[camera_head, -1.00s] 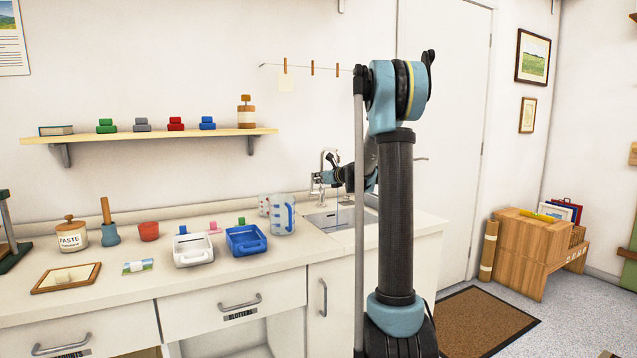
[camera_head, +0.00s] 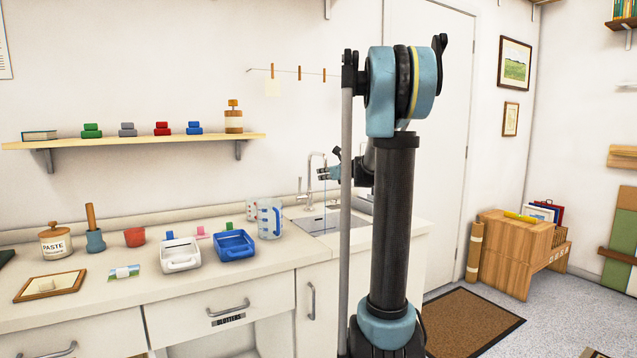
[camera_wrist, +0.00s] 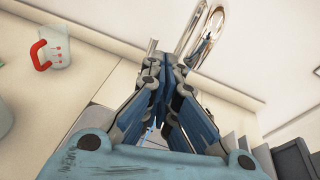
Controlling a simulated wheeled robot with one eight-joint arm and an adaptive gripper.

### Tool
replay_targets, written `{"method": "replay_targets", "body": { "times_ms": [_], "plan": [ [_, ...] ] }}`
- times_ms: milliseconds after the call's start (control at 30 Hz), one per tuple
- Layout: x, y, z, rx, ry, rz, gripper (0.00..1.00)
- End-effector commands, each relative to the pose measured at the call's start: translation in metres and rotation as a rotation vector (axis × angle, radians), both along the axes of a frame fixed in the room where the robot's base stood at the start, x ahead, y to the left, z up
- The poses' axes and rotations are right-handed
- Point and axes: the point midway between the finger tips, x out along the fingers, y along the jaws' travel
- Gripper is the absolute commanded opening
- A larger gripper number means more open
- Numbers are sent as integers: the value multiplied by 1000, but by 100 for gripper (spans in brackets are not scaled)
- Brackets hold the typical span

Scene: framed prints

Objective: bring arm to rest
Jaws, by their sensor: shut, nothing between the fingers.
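My gripper (camera_wrist: 168,66) is shut and empty in the wrist view, its two blue fingers meeting near the middle. The gripper also shows in the head view (camera_head: 326,173), small, over the sink area and partly behind my own arm. The faucet (camera_wrist: 203,38) stands just beyond the fingertips in the wrist view; I cannot tell the exact gap. My arm stands upright in the head view and hides part of the sink (camera_head: 318,222) and the door behind.
A shelf (camera_head: 130,141) with several small items hangs above. A wooden box of frames (camera_head: 510,250) stands on the floor at right.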

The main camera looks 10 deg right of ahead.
Motion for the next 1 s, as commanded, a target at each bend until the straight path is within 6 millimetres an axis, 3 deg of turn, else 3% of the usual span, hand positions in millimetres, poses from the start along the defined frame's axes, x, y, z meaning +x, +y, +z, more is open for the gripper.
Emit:
{"method": "replay_targets", "body": {
  "times_ms": [500, 633, 767, 1000],
  "plan": [
    [-5, -2, 4, -4, -1, 3, 0],
    [-18, 4, 0, -63, -10, 30, 0],
    [-52, 20, -11, -221, -38, 108, 0],
    [-142, 46, -49, -630, -116, 342, 0]
  ]
}}
